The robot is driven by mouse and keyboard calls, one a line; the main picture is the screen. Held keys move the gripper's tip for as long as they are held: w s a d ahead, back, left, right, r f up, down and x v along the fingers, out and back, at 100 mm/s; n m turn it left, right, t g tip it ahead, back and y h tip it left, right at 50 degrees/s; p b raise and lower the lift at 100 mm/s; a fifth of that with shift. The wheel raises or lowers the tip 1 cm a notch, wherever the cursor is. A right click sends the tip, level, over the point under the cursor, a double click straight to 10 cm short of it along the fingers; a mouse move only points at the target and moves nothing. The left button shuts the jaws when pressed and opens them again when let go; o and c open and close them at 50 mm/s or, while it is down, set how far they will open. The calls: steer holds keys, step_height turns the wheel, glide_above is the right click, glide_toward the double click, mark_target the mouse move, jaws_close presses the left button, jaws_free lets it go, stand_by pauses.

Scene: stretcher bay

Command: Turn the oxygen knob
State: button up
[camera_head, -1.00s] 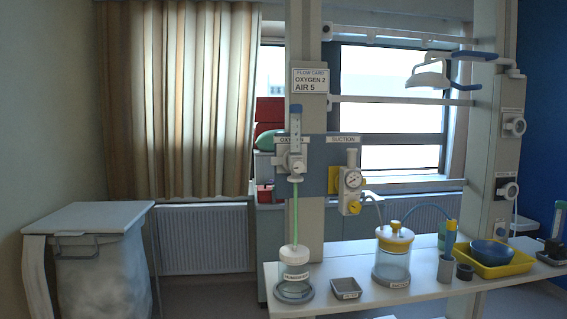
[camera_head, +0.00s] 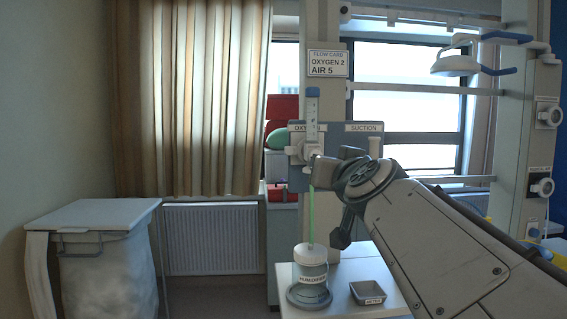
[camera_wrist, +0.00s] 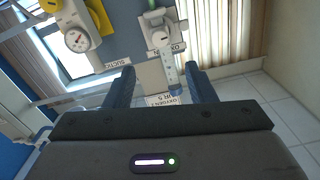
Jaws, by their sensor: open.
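In the wrist view, which is turned over, the white round knob (camera_wrist: 160,38) lies beyond the fingertips and the tube (camera_wrist: 172,76) shows between the fingers. My gripper (camera_wrist: 160,72) is open and empty, its two blue fingers spread apart. In the head view it is just right of the knob; whether it touches cannot be told.
A flow card (camera_head: 327,63) above reads OXYGEN 2, AIR 5. A green tube (camera_head: 311,215) runs down to the humidifier jar (camera_head: 310,265) on the shelf, beside a small grey tray (camera_head: 368,292). The suction gauge (camera_wrist: 76,40) is beside the flowmeter. My arm hides the shelf's right side.

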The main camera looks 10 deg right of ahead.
steer(key=w+p, duration=0.2)
steer(key=w, duration=1.2)
steer(key=shift+s+r, duration=0.1)
steer(key=c, duration=1)
